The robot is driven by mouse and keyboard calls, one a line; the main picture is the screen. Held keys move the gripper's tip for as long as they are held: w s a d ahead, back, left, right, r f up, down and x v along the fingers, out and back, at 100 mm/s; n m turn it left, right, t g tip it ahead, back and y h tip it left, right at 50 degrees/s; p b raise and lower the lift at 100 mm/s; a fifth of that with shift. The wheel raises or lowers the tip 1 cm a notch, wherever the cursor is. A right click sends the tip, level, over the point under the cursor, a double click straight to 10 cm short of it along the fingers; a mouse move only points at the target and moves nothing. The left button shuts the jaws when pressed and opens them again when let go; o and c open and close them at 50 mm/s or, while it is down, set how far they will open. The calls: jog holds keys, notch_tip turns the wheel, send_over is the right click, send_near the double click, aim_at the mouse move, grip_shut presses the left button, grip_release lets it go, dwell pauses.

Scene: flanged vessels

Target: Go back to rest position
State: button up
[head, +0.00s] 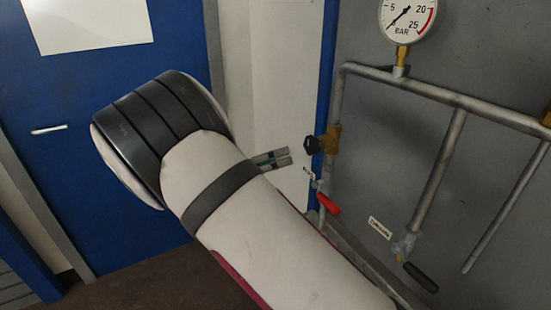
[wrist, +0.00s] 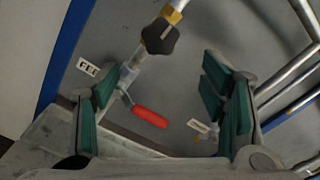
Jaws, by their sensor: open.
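My gripper (wrist: 158,105) shows in the wrist view with its green-padded fingers spread apart and nothing between them that it holds. The red valve lever (wrist: 149,117) appears in the gap between the fingers, farther off, with a black knob (wrist: 160,36) above it. In the head view my white arm crosses the middle and hides most of the gripper. Only its grey finger parts (head: 272,159) stick out past the arm, left of the black knob (head: 311,146) and above the red lever (head: 328,204). I see no contact with either.
Grey pipework (head: 440,150) with a pressure gauge (head: 408,18) and a black-handled valve (head: 420,278) runs along the grey panel at right. A blue door (head: 60,165) stands at left, with dark floor below it. A small label (wrist: 87,67) reads "FEE", partly visible.

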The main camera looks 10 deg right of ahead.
jog(key=s+d+r+m+g+y, duration=0.3)
jog(key=s+d+m+y, duration=0.1)
jog(key=s+d+m, duration=0.3)
jog(key=s+d+r+m+g+y, duration=0.3)
jog(key=s+d+m+g+y, duration=0.1)
jog(key=s+d+m, duration=0.3)
jog(key=s+a+r+m+t+y, duration=0.1)
jog(key=s+r+m+t+y, duration=0.2)
jog(key=s+m, duration=0.5)
jog(key=s+a+r+m+t+y, duration=0.2)
jog(key=s+m+y, duration=0.3)
jog(key=s, duration=0.6)
jog(key=shift+s+r+m+t+y, duration=0.2)
jog(key=shift+r+m+t+y, duration=0.15)
jog(key=shift+m, duration=1.05)
